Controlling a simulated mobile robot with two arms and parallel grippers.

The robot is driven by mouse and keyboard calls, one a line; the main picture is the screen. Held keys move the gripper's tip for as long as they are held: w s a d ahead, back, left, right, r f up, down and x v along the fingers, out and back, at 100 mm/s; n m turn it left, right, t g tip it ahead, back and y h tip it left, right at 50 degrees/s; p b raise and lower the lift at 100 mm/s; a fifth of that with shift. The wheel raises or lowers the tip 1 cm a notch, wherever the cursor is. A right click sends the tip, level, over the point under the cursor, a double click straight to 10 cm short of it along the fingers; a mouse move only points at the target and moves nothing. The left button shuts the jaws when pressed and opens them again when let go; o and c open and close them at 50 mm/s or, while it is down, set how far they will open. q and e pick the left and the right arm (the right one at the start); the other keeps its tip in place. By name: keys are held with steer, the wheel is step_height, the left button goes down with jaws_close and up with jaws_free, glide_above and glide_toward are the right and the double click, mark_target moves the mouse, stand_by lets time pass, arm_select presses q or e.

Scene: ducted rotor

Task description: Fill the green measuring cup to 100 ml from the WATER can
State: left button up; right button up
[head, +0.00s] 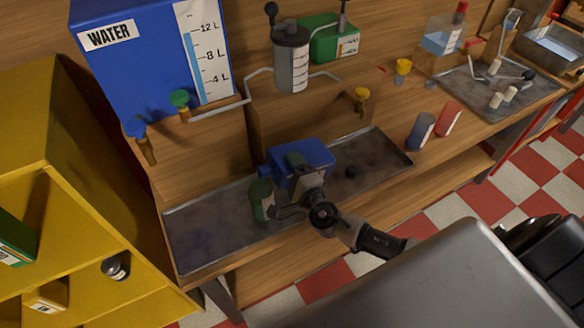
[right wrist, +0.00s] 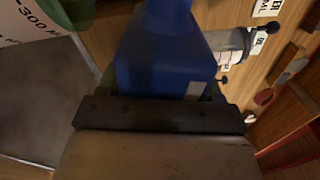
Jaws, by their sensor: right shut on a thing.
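The blue WATER can (head: 150,60) stands at the back left, with a litre scale on its front. A green tap (head: 180,98) and a blue tap (head: 136,128) are low on it. My right gripper (head: 303,180) is shut on a blue vessel (head: 312,152) above the metal tray; the vessel also fills the middle of the right wrist view (right wrist: 165,60). A green cup (head: 257,202) is just left of the gripper, partly hidden by it. A white scale reading 300 (right wrist: 30,22) shows beside the blue vessel. My left gripper is not in view.
A metal tray (head: 205,235) lies on the wooden bench. A clear cylinder (head: 291,60) and a green can (head: 335,42) stand behind it. Blue and red items (head: 447,118) stand right of the tray. A yellow cabinet (head: 60,130) borders the left. The tray's left part is clear.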

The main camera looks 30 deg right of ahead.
steer(key=shift+r+n+p, duration=0.3)
steer(key=shift+n+p, duration=0.1)
steer(key=shift+p, duration=0.15)
stand_by(5.1)
steer(key=shift+f+m+b, duration=0.5)
steer(key=shift+m+b, duration=0.2)
steer(key=shift+b, duration=0.05)
steer(key=shift+a+m+b, duration=0.1)
steer(key=shift+m+b, duration=0.3)
steer(key=shift+m, duration=0.5)
steer(key=shift+r, duration=0.1)
